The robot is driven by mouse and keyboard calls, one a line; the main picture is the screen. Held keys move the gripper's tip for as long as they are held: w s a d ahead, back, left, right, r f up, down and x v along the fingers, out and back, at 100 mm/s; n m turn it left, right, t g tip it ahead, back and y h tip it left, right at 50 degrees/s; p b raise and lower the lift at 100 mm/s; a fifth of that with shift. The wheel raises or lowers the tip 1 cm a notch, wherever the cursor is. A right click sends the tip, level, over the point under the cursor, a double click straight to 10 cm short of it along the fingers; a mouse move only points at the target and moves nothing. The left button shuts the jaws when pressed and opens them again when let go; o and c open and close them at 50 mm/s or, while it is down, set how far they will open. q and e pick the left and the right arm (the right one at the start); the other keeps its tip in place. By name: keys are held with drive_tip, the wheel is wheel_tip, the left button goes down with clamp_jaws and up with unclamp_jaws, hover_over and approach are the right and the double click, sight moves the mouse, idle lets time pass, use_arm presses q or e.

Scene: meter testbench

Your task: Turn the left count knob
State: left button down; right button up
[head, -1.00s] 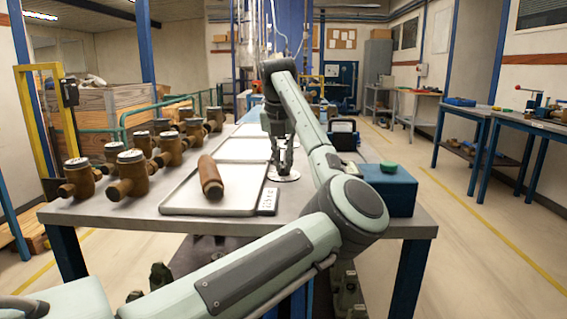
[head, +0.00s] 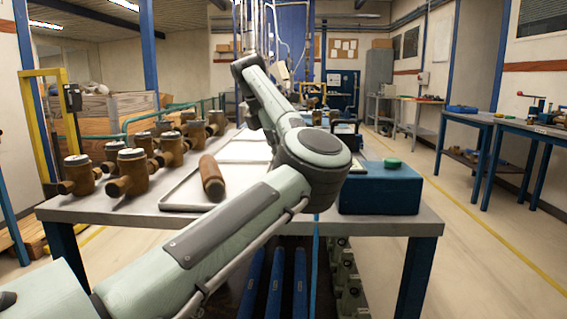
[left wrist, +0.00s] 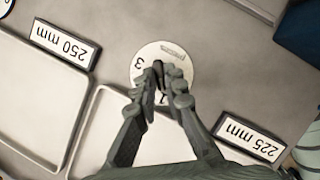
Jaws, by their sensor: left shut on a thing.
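A white round dial (left wrist: 143,58) with black digits, a 3 among them, lies on the grey bench top in the left wrist view. My left gripper (left wrist: 167,76) is over the middle of this dial, its dark fingers close together and shut on the count knob. The knob is mostly hidden between the fingertips, and so are some digits. In the head view my left arm covers the dial and gripper. My right gripper is not in view.
A 250 mm label (left wrist: 65,43) and a 225 mm label (left wrist: 248,137) flank the dial, near pale trays (left wrist: 28,100). A blue box (head: 380,192) with a green button (head: 392,163) stands right of my arm. Brass meters (head: 132,174) and a brown cylinder (head: 211,178) are on the left.

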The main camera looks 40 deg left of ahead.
use_arm(q)
drive_tip(key=shift+a+m, duration=0.1)
drive_tip(key=shift+m, duration=0.6)
drive_tip(key=shift+h, duration=0.3)
drive_tip(key=c, duration=1.6)
unclamp_jaws()
drive_tip(key=v, duration=1.2)
